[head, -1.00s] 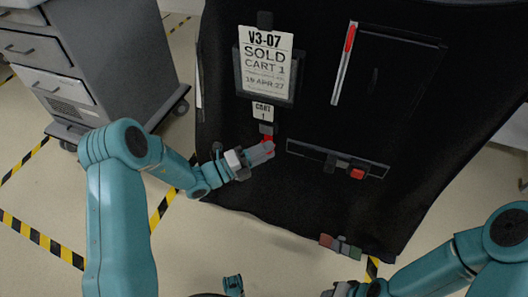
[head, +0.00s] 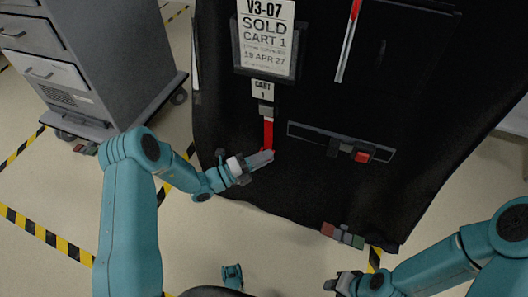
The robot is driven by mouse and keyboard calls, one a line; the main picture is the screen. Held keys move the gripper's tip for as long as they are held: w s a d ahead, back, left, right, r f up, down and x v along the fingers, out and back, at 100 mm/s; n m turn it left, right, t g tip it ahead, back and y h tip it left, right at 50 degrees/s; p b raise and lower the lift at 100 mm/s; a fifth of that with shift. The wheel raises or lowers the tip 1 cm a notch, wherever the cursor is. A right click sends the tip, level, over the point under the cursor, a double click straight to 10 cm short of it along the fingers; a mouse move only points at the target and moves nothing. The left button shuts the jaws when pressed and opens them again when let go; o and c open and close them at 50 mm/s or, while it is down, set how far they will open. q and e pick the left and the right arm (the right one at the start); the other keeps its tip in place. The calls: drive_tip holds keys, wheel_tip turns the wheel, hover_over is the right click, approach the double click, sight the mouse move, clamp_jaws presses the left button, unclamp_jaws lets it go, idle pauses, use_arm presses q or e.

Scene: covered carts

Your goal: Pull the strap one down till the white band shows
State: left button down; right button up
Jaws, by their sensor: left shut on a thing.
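The red strap (head: 268,133) hangs from a grey buckle (head: 266,109) under the small "CART 1" tag (head: 263,90) on the black cover. My left gripper is shut on the strap's lower end, close to the cover. My right gripper (head: 335,284) is low in the view, away from the strap; its fingers are too small to read.
The black cover (head: 300,190) carries a "SOLD CART 1" sign (head: 266,40), a red-and-white strip (head: 347,40) and a dark bar with a red block (head: 362,157). Coloured blocks (head: 343,235) sit at its lower edge. A grey drawer cabinet (head: 110,60) stands left.

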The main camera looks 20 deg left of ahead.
use_arm(q)
drive_tip(key=shift+f, duration=0.25)
drive_tip(key=c, duration=1.3)
unclamp_jaws()
drive_tip(key=shift+r, duration=0.1)
drive_tip(key=shift+p+v, duration=1.8)
drive_tip(key=shift+v, duration=6.4)
